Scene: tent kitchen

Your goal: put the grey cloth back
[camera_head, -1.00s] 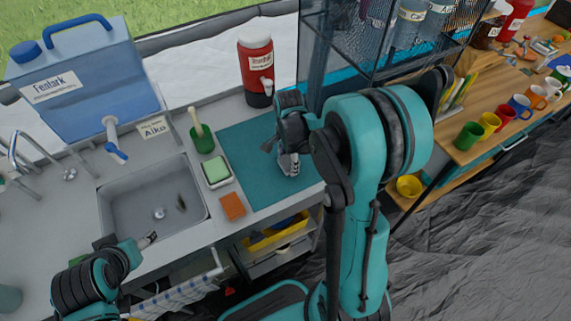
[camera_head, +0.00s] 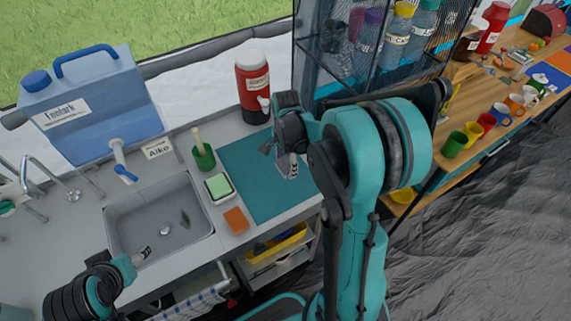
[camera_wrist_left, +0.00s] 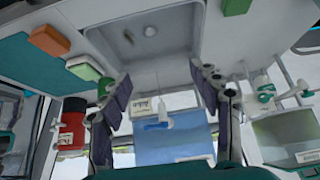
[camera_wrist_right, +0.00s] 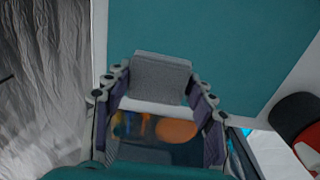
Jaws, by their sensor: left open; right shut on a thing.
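The grey cloth (camera_wrist_right: 160,75) is a small folded piece in the right wrist view, between the fingers of my right gripper (camera_wrist_right: 157,100). In the head view the cloth (camera_head: 288,166) shows partly below that gripper, which is shut on it over the teal mat (camera_head: 258,203). I cannot tell whether the cloth touches the mat. My left gripper (camera_head: 143,256) is open and empty at the front edge of the sink (camera_head: 160,222). Its spread fingers (camera_wrist_left: 165,95) show in the left wrist view.
A green sponge (camera_head: 219,186) in a tray, an orange sponge (camera_head: 236,220) and a green brush holder (camera_head: 203,158) stand left of the mat. A red dispenser (camera_head: 253,85) and a mesh-sided shelf (camera_head: 335,60) stand behind. A checked towel (camera_head: 190,297) hangs at the counter front.

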